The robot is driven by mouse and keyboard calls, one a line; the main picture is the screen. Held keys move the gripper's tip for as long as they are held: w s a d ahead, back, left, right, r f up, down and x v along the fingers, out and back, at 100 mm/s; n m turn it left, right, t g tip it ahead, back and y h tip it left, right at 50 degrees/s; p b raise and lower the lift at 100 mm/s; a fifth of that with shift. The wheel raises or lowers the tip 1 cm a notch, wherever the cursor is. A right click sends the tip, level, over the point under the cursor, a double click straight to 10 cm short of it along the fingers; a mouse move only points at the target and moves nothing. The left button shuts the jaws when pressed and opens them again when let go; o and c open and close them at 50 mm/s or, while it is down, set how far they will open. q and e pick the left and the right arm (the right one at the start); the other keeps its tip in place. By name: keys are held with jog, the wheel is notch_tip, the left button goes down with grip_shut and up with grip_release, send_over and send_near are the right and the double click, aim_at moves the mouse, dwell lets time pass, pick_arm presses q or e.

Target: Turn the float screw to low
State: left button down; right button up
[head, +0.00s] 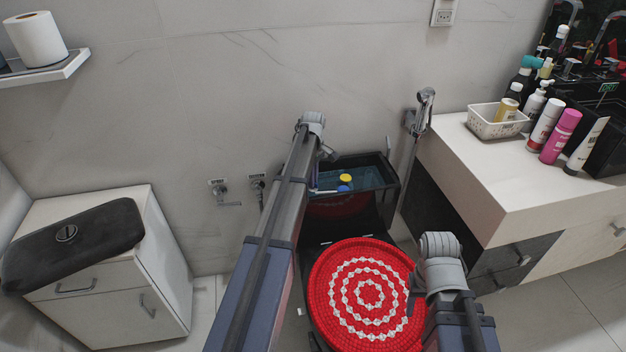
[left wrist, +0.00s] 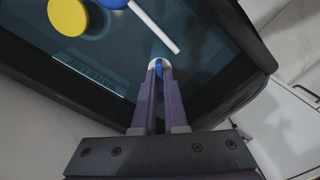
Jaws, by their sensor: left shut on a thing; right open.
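The open black toilet tank (head: 391,195) stands against the wall with water in it. Inside are a yellow round knob (head: 345,178), a blue round part (head: 344,188) and a white rod (head: 325,192). My left gripper (left wrist: 159,68) reaches into the tank from its left side. My right gripper (head: 414,292) is open and empty above the red seat cover.
The red and white toilet seat cover (head: 335,273) lies in front of the tank. The black tank lid (head: 100,238) rests on the white cabinet (head: 168,270) at left. A bidet sprayer (head: 425,97) hangs right of the tank, beside the vanity (head: 480,165) with bottles.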

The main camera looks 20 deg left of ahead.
pick_arm(q)
jog(key=n, duration=0.4)
jog(key=shift+n, duration=2.6)
jog(key=c, duration=1)
grip_release()
jog(key=shift+o, duration=0.2)
jog(key=shift+r, duration=0.15)
notch_tip(320, 180, up, 8)
jog(key=p, duration=0.8)
jog(key=shift+f, duration=0.2)
